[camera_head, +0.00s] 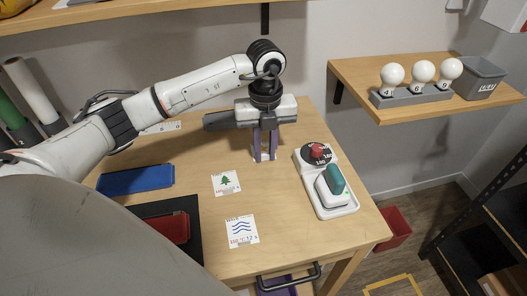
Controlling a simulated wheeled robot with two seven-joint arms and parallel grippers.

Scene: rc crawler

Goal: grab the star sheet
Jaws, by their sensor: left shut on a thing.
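Only a small pale part of the star sheet (264,156) shows between the fingertips of my left gripper (265,154). The gripper points down at the back of the wooden table, with its purple-grey fingers shut on the sheet. The fingers hide most of it, and its star print cannot be made out. A tree sheet (225,183) and a wave sheet (241,231) lie flat on the table, nearer the front. My right gripper is not in view.
A white device with a red knob (317,151) and a green-topped block (331,184) stands right of the gripper. A blue tray (136,180) and a red item (172,228) on a black mat lie left. A shelf (345,72) with bulbs is at right.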

